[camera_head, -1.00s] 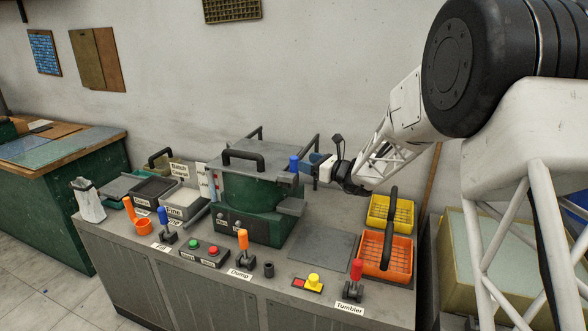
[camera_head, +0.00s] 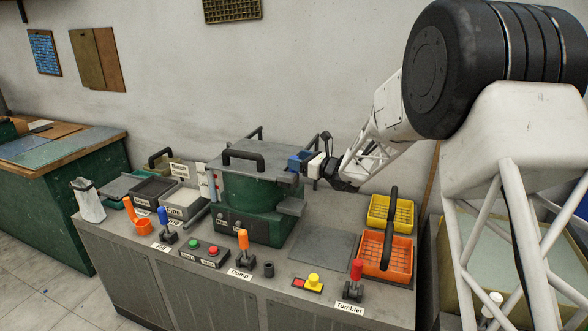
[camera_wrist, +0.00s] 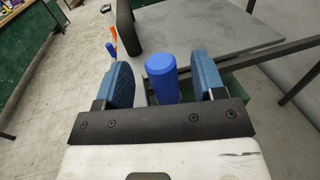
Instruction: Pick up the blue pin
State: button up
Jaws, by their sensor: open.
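The blue pin (camera_wrist: 161,80) is a blue cylinder with a rounded top, standing at the edge of the green machine with the grey lid (camera_head: 262,158). In the wrist view it lies between the two blue fingers of my gripper (camera_wrist: 163,68), with a gap on each side. My gripper is open and not closed on the pin. In the head view my gripper (camera_head: 299,161) is at the machine's right upper edge, and its fingers hide most or all of the pin.
A black handle (camera_head: 243,156) stands on the machine's lid, with metal rails behind. Orange (camera_head: 387,273) and yellow (camera_head: 380,223) baskets sit to the right. Levers and buttons line the bench front. A flat grey plate (camera_head: 322,243) lies clear on the bench.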

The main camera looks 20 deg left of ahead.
jog(key=shift+x, duration=1.85)
jog(key=c, duration=1)
jog(key=shift+r, duration=0.15)
jog(key=shift+c, duration=0.2)
notch_tip(320, 180, up, 10)
jog(key=shift+f, duration=0.15)
